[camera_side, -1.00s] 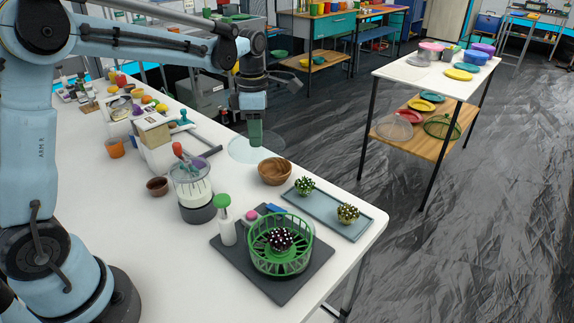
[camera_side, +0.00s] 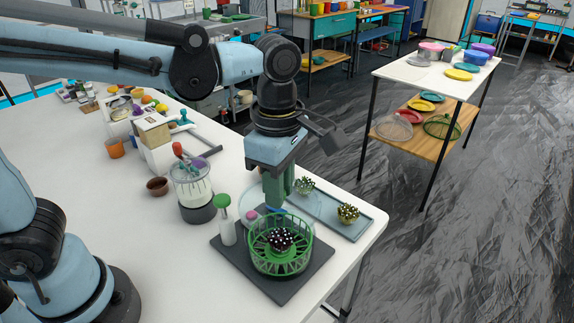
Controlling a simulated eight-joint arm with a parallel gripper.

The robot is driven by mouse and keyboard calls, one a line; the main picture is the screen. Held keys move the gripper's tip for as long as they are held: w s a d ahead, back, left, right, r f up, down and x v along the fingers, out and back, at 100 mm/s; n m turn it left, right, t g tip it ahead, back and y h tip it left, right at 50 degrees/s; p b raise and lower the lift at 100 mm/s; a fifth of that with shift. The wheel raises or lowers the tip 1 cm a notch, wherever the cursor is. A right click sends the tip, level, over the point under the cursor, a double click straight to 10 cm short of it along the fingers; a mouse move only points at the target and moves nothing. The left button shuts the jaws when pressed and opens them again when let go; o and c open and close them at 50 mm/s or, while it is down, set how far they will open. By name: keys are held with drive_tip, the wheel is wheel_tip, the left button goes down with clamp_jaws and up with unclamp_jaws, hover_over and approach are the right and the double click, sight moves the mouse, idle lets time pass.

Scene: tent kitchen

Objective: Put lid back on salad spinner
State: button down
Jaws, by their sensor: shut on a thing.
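The salad spinner (camera_side: 298,262) is a green slatted basket on a dark board. It is open at the top, and a dark, white-spotted round thing (camera_side: 280,239) sits inside it. My gripper (camera_side: 274,203) points down just behind the spinner's back rim, shut on the lid. The lid (camera_side: 247,194) is a pale see-through disc; its left part shows beside the gripper and the rest is hidden or hard to make out. Its exact height and tilt cannot be told. Green parts show at the jaws.
The dark board (camera_side: 289,292) also carries a white bottle with a green top (camera_side: 226,220). A blender-like jar (camera_side: 192,187) stands to the left. A blue-grey tray (camera_side: 327,208) with two spotted plants lies behind right, near the table edge. The front left table is clear.

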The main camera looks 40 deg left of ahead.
sight(280, 212)
drive_tip(key=shift+f, duration=2.95)
drive_tip(key=shift+f, duration=0.2)
drive_tip(key=shift+c, duration=2.2)
unclamp_jaws()
drive_tip(key=shift+r, duration=3.55)
clamp_jaws()
